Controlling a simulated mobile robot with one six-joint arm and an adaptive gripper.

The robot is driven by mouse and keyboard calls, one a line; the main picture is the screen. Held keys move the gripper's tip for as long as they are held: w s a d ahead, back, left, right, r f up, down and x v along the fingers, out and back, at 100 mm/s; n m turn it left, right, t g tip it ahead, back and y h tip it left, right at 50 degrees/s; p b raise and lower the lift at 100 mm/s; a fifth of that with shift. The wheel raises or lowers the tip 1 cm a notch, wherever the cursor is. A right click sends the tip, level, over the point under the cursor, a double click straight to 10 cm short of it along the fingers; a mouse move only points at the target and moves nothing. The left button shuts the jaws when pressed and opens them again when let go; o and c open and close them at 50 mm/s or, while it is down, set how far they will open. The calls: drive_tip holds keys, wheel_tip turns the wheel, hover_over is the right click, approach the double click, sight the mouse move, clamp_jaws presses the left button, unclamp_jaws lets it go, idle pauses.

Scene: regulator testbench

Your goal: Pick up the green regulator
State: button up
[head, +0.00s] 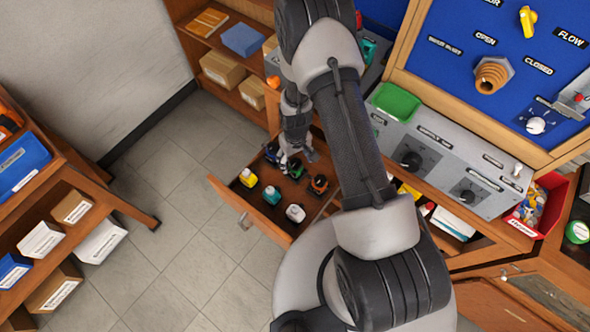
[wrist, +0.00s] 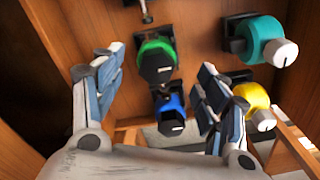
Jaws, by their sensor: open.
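The green regulator (wrist: 157,47) has a green ring and a dark knob. It lies in an open wooden drawer (head: 238,205). In the wrist view it sits between the spread fingertips of my gripper (wrist: 156,70), and no finger visibly touches it. In the head view my gripper (head: 299,150) is over the back of the drawer and hides most of the green regulator. A blue regulator (wrist: 170,103) is close to the green one, also between the fingers in the wrist view. My gripper is open and empty.
A teal regulator (wrist: 265,42) and a yellow regulator (wrist: 256,97) lie beside the right finger. A white regulator (head: 295,213) and an orange regulator (head: 319,184) are also in the drawer. Drawer walls surround them. A control panel (head: 440,155) stands to the right.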

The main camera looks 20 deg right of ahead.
sight(296, 167)
drive_tip(key=f+b, duration=0.1)
drive_tip(key=f, duration=0.2)
drive_tip(key=f+b, duration=0.1)
drive_tip(key=f, duration=0.2)
drive_tip(key=shift+w+d+f, duration=0.1)
drive_tip(key=shift+d+f, duration=0.1)
drive_tip(key=shift+f, duration=0.15)
drive_tip(key=shift+r, duration=0.1)
drive_tip(key=shift+c, duration=0.5)
drive_tip(key=c, duration=1.5)
